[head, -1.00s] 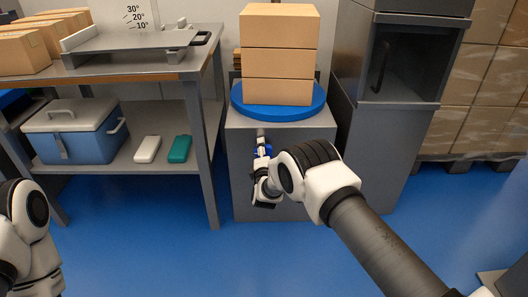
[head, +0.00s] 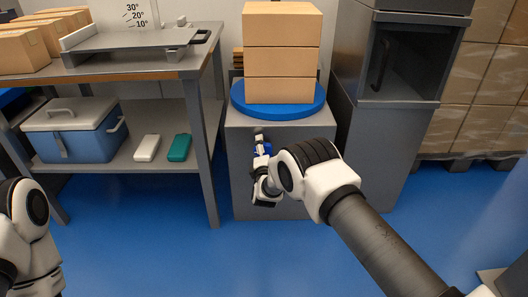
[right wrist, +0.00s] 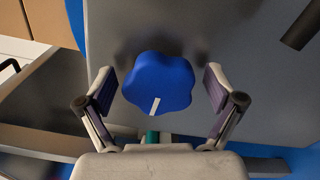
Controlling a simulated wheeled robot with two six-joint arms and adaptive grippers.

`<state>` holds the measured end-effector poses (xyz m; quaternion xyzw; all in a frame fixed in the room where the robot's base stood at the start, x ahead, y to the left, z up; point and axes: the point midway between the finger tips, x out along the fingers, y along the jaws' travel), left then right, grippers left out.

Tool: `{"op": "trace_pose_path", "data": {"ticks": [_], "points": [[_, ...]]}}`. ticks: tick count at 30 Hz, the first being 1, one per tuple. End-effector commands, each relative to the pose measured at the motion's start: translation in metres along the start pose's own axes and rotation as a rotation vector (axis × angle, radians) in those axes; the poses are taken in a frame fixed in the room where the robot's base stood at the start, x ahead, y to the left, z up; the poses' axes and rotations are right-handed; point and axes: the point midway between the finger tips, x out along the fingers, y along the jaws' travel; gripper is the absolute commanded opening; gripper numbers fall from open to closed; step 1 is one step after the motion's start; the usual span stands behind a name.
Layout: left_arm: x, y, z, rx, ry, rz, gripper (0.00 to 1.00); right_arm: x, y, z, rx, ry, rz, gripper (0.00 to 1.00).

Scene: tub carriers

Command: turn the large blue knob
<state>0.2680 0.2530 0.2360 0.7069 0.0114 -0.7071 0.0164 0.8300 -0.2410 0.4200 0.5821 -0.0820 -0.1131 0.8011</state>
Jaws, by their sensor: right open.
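The large blue knob (right wrist: 162,78) is lobed, with a white line that points toward the bottom of the right wrist view. It sits on a grey panel. In the head view a bit of blue (head: 262,156) shows at the front of the grey cabinet, mostly hidden by my right gripper (head: 262,148). In the right wrist view my right gripper (right wrist: 159,90) is open, with one finger on each side of the knob and a visible gap on both sides. My left arm shows at the left edge of the head view, but its gripper is out of view.
The grey cabinet (head: 240,185) carries a blue round turntable (head: 245,104) with stacked cartons (head: 282,60). A shelf table (head: 205,150) with a blue cooler (head: 75,140) stands left. A dark bar (right wrist: 300,25) projects near the knob. Blue floor in front is clear.

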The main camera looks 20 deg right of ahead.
Motion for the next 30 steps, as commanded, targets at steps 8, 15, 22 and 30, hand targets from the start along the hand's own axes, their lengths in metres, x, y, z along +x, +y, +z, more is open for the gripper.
{"op": "trace_pose_path", "data": {"ticks": [8,15,22,30], "points": [[0.000,0.000,0.000,0.000,0.000,0.000,0.41,-0.038,0.000,-0.001,-0.004,0.004,-0.002,0.92],[0.000,0.000,0.000,0.000,0.000,0.000,0.41,-0.098,0.000,-0.001,-0.003,0.003,-0.001,0.92],[0.000,0.000,0.000,0.000,0.000,0.000,0.41,-0.120,0.000,0.000,-0.001,0.000,0.000,0.92],[0.000,0.000,0.000,0.000,0.000,0.000,0.41,-0.120,0.000,0.000,0.000,0.000,0.000,0.92]]}}
